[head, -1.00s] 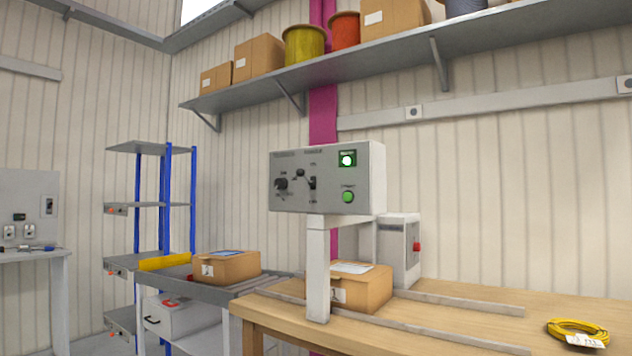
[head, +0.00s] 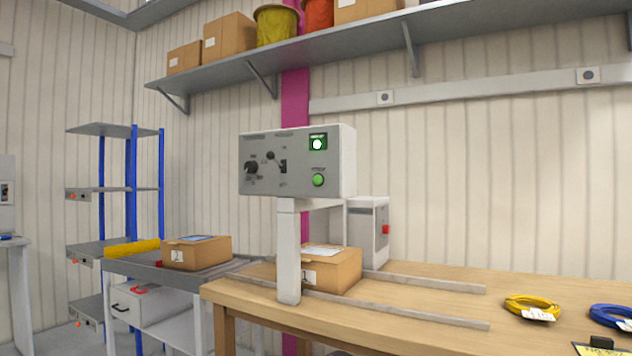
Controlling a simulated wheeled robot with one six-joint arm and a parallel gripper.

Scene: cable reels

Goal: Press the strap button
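The grey control box (head: 297,163) stands on a white post (head: 288,250) at the wooden table, in the middle of the head view. Its front has dark knobs and a switch at the left. At its right side is a lit green-framed button or lamp (head: 318,144) with a bright white centre, and below it a round green button (head: 318,180). The labels are too small to read, so I cannot tell which one is the strap button. A cardboard box (head: 333,270) sits on the table behind the post. My gripper is not in view.
The wooden table (head: 420,307) has metal rails, a yellow cable coil (head: 531,306) and a blue coil (head: 610,316). A grey unit with a red knob (head: 368,232) stands behind. A cart with a box (head: 196,252) is at the left. A shelf (head: 350,52) runs above.

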